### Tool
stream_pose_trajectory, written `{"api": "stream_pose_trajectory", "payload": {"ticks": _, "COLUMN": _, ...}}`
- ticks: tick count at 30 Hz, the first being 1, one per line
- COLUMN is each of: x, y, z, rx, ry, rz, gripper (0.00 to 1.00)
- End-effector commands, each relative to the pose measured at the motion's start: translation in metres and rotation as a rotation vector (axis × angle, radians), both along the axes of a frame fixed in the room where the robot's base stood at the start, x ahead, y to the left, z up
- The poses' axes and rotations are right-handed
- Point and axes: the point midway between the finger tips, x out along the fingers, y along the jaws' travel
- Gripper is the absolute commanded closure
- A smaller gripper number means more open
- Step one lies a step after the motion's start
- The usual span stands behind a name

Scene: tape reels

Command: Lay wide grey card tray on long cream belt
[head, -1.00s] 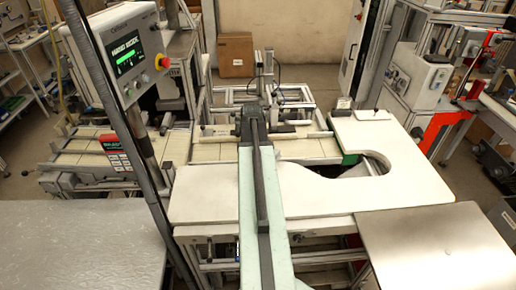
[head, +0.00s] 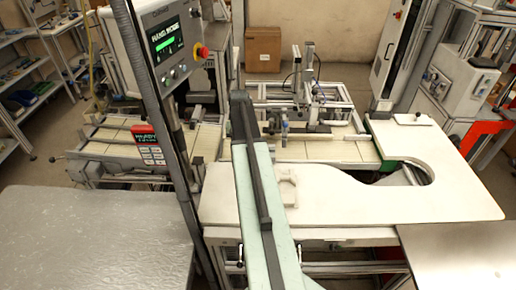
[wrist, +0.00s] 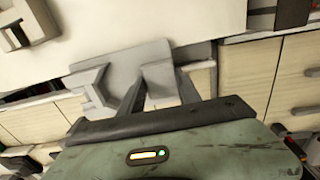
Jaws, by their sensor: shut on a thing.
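My gripper (wrist: 135,85) is shut on a pale grey piece (wrist: 125,57), which I take for the wide grey card tray. In the wrist view it lies at and beyond the fingertips, and its near part is partly hidden by them. The long cream belt (head: 315,150) runs across behind the white worktop, with thin dark cross lines. In the wrist view cream belt panels (wrist: 238,75) show on both sides of the gripper. In the head view the gripper and tray cannot be made out beyond the dark arm end. I cannot tell whether the tray touches anything.
A white worktop (head: 350,205) with a rounded cutout lies in front of the belt. A small cream bracket (head: 287,190) lies on it beside my arm. A metal gantry (head: 310,90) stands over the belt. A control panel on a post (head: 165,45) is at left.

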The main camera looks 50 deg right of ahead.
Motion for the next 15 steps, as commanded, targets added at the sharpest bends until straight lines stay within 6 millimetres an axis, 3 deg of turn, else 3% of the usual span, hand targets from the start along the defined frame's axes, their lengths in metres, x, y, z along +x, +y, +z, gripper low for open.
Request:
{"api": "stream_pose_trajectory", "payload": {"ticks": 1, "x": 0.009, "y": -0.011, "z": -0.011, "rx": 0.0, "ry": 0.0, "rz": -0.001, "gripper": 1.0}}
{"api": "stream_pose_trajectory", "payload": {"ticks": 7, "x": 0.03, "y": -0.039, "z": -0.028, "rx": 0.0, "ry": 0.0, "rz": -0.003, "gripper": 1.0}}
{"api": "stream_pose_trajectory", "payload": {"ticks": 15, "x": 0.037, "y": -0.051, "z": -0.033, "rx": 0.0, "ry": 0.0, "rz": -0.003, "gripper": 1.0}}
